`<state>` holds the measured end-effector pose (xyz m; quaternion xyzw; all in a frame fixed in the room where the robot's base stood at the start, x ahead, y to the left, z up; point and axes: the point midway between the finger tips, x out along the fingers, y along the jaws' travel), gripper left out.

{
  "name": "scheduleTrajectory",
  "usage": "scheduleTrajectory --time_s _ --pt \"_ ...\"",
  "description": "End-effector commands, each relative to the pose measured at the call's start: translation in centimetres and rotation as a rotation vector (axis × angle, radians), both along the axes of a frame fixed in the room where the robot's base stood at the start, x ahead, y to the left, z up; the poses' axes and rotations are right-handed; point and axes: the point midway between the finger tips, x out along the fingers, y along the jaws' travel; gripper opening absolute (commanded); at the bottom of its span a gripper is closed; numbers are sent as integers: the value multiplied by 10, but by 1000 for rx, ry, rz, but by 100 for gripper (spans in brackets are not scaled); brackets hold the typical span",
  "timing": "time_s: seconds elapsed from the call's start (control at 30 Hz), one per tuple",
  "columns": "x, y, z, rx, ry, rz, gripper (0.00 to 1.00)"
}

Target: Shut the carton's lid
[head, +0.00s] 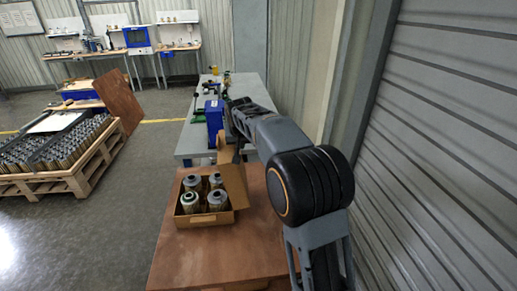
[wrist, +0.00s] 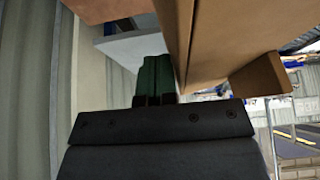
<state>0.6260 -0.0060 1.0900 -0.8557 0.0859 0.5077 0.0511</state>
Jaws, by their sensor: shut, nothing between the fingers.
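The open carton (head: 184,221) stands on the brown table top and holds several grey-topped filter cartridges (head: 217,198). Its cardboard lid (head: 237,186) stands raised and tilted outward on the carton's right side. My gripper (head: 239,157) is behind and to the right of the carton, partly hidden, close to the lid. In the wrist view, my gripper (wrist: 155,78) shows dark green fingers closed together with nothing between them. A large cardboard panel (wrist: 235,40), which looks like the lid, runs close along their right side; I cannot tell whether they touch it.
The brown table (head: 200,248) has bare room in front of the carton. A grey bench (head: 190,143) with a blue box (head: 214,115) stands behind. A pallet of cartridges (head: 60,183) is on the floor at left. A corrugated wall (head: 440,150) rises at right.

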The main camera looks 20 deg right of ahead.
Motion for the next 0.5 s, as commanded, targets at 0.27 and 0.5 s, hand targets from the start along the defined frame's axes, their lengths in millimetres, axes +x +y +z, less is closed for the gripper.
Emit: scheduleTrajectory --time_s 0.27,0.5 --pt "0 0 0 0 0 0 0" --pt "1 5 1 0 0 1 0"
